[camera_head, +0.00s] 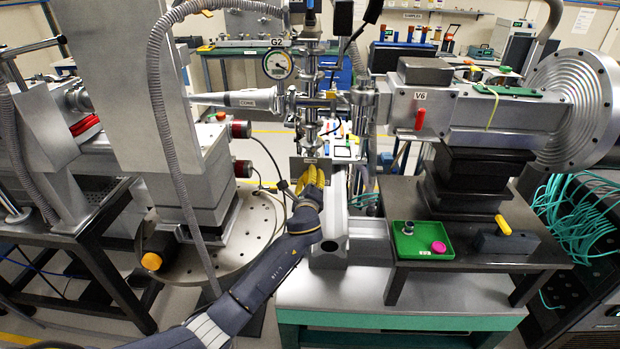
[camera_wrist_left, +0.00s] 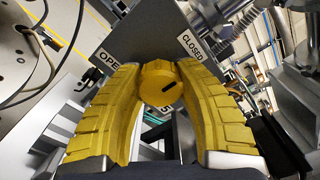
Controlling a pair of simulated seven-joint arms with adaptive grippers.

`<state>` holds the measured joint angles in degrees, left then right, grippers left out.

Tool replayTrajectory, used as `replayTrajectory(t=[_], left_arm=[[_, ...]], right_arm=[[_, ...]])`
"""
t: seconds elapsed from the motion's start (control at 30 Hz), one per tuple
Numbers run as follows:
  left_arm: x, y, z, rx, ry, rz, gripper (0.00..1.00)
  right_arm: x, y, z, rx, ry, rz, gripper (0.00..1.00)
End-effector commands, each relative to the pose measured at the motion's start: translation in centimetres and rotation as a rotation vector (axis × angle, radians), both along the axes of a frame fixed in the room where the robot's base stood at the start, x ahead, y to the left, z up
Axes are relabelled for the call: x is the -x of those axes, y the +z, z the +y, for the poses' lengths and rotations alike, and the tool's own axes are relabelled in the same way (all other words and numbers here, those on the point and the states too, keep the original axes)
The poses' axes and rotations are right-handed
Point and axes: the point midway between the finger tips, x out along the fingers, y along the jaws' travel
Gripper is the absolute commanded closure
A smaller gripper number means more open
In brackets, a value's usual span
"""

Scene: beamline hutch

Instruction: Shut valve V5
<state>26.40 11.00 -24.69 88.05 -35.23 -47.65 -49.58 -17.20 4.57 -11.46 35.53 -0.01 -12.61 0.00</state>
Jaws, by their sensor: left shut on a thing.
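The valve V5 knob (camera_wrist_left: 160,84) is a yellow round knob with a short black mark, in front of a grey plate (camera_wrist_left: 150,38). The plate carries an OPEN label (camera_wrist_left: 108,61) on the left and a CLOSED label (camera_wrist_left: 191,45) on the right. The black mark lies off the knob's middle, slanting up to the right. A label ending in 5 (camera_wrist_left: 167,108) is partly hidden below the knob. My left gripper (camera_wrist_left: 158,85) has its yellow fingers shut on the knob, one on each side. In the head view, my left gripper (camera_head: 314,178) is at the small grey plate below the central column. My right gripper is not in view.
A grey V6 valve block (camera_head: 450,112) with a red handle stands to the right. A green tray (camera_head: 424,250) with small parts and a dark block with a yellow top (camera_head: 503,226) lie on the black table. A cone (camera_head: 240,99) and gauge G2 (camera_head: 278,65) are above left.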

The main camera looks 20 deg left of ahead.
Motion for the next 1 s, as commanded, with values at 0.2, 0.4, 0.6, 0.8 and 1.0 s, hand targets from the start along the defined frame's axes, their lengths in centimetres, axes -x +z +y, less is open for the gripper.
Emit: replayTrajectory(t=[0.2,0.4,0.6,0.8,1.0], left_arm=[[0.0,0.0,-0.3,0.001,-0.006,0.000,0.95],[0.0,0.0,-0.2,0.001,-0.004,0.000,0.45],[0.0,0.0,-0.1,0.001,-0.002,0.000,0.36],[0.3,-0.1,-0.2,0.001,-0.002,0.001,0.36],[2.4,-0.1,-0.7,0.001,-0.002,0.001,0.36]], right_arm=[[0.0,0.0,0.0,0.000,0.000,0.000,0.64],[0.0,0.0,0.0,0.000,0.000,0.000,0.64],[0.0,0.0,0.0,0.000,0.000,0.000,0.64],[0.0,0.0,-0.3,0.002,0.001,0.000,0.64],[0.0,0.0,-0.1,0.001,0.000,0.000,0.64]])
